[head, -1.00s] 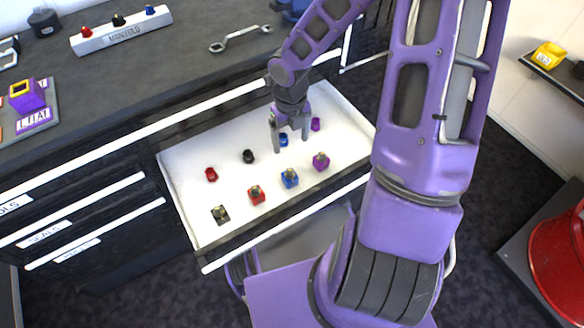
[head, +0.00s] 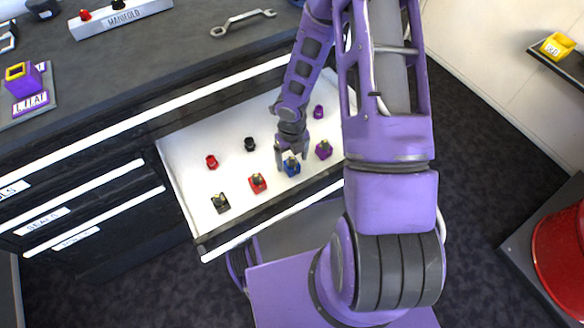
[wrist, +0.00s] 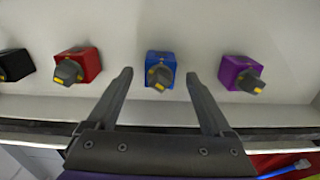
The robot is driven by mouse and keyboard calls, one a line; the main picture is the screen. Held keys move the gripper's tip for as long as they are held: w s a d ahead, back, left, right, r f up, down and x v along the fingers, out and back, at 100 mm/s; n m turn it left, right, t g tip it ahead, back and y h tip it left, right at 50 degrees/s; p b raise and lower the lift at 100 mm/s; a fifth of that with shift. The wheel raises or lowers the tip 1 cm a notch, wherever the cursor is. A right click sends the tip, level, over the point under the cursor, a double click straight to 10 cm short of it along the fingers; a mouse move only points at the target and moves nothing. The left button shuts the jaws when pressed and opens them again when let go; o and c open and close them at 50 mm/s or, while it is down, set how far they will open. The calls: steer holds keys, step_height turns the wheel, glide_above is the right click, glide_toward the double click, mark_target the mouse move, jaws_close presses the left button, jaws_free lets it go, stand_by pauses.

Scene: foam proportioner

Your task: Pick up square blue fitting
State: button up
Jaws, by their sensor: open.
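The square blue fitting (head: 291,168) stands in the front row of the open white drawer. In the wrist view the blue fitting (wrist: 161,68) has a blue square body and a dark knob with a yellow mark, and it lies ahead between the fingertips. My gripper (head: 291,158) is open and empty over it; the two fingers (wrist: 158,75) show on either side of the fitting, apart from it. The round blue fitting seen earlier is hidden behind my arm in the head view.
Square red (head: 257,183) and black (head: 220,203) fittings stand to the left, a square purple one (head: 323,149) close to the right. Round red (head: 211,161), black (head: 249,144) and purple (head: 318,112) fittings stand behind. The drawer (head: 185,180) has a front wall near the fittings.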

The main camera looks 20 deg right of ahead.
step_height(320, 180, down, 2)
steer(key=shift+f, duration=0.25)
jaws_close()
stand_by(0.3)
